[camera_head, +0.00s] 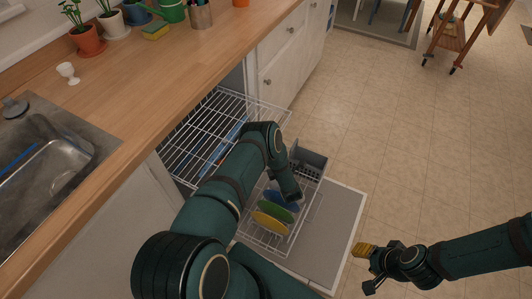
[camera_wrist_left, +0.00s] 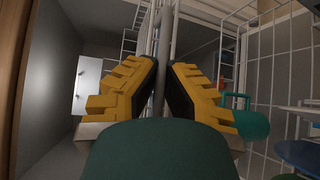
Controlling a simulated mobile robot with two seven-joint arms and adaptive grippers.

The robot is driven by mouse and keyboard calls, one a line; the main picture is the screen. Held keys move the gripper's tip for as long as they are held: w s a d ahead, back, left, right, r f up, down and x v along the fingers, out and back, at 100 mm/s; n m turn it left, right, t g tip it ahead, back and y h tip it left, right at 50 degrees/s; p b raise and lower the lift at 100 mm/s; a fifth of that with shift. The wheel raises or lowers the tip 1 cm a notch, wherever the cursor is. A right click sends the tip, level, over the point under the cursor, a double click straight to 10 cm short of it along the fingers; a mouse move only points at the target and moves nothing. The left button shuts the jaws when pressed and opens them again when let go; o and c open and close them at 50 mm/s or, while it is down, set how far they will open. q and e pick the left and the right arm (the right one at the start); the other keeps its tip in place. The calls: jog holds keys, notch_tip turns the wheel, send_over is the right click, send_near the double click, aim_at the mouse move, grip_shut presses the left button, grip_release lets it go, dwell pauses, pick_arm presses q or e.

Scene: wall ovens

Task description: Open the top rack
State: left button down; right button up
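The top rack (camera_head: 196,136) is a white wire rack, pulled partly out from under the counter over the open dishwasher door (camera_head: 331,225). My left arm reaches over it, and its gripper is hidden behind the arm in the head view. My right gripper (camera_head: 367,270) is open and empty, low at the right, away from the rack.
A lower rack (camera_head: 262,243) holds yellow, green and blue plates (camera_head: 275,213) and a grey basket (camera_head: 308,157). A sink (camera_head: 60,150) and potted plants (camera_head: 88,40) are on the wooden counter. The tiled floor (camera_head: 420,140) at the right is clear up to a wooden cart (camera_head: 450,40).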

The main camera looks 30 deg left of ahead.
pick_arm(q)
jog(key=shift+w+d+r, duration=0.1)
jog(key=shift+w+d, duration=0.1)
jog(key=shift+d, duration=0.65)
jog(key=shift+w+d+r, duration=0.1)
jog(key=shift+w+d, duration=0.05)
jog(key=shift+d, duration=0.65)
jog(key=c, duration=1.1)
grip_release()
jog(key=shift+f, duration=0.1)
jog(key=shift+o, duration=0.2)
jog(key=shift+s, duration=0.1)
jog(key=v, duration=1.2)
